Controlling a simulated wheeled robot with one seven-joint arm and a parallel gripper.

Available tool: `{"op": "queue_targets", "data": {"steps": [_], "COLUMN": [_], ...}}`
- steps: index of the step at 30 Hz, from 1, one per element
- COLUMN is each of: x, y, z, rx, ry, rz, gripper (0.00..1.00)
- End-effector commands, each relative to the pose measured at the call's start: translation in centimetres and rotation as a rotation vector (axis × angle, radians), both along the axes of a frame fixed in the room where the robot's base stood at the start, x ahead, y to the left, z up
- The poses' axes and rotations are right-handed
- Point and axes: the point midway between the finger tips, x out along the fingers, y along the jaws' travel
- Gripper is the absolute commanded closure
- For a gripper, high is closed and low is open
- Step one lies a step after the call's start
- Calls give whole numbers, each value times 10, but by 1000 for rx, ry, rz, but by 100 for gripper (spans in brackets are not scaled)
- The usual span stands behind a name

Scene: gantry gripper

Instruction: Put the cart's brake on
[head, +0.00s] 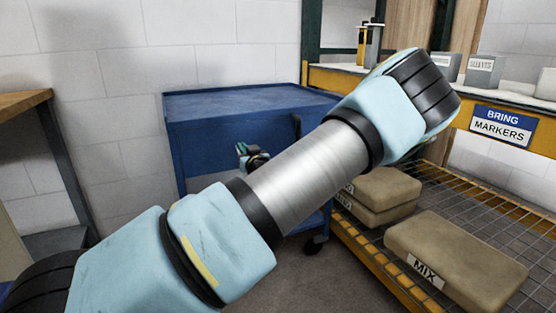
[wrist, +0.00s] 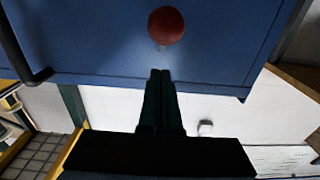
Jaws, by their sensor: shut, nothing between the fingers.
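The blue cart (head: 235,110) stands against the wall behind my arm in the head view. Its blue panel (wrist: 90,45) fills the top of the wrist view. A round red knob (wrist: 166,25) sits on that panel, just beyond my fingertips and apart from them. My gripper (wrist: 160,72) is shut and empty, its two dark fingers together and pointing at the panel below the knob. In the head view, a small teal and black part of my gripper (head: 241,150) shows before the cart, partly hidden by my arm. The red knob is not visible there.
A wire-mesh rack (head: 470,225) with tan MIX bags (head: 455,262) stands at the right. A black handle (head: 297,126) is on the cart's right side, with a caster (head: 315,246) below. A wooden-topped bench (head: 22,101) is at the left.

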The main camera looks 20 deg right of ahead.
Motion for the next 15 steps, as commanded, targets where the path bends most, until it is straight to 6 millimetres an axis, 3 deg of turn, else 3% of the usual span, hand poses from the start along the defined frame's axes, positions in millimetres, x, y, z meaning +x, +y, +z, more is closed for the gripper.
{"op": "queue_targets", "data": {"steps": [15], "x": [-31], "y": [-5], "z": [13], "rx": [-1], "ry": [1], "rz": [-3], "gripper": [100]}}
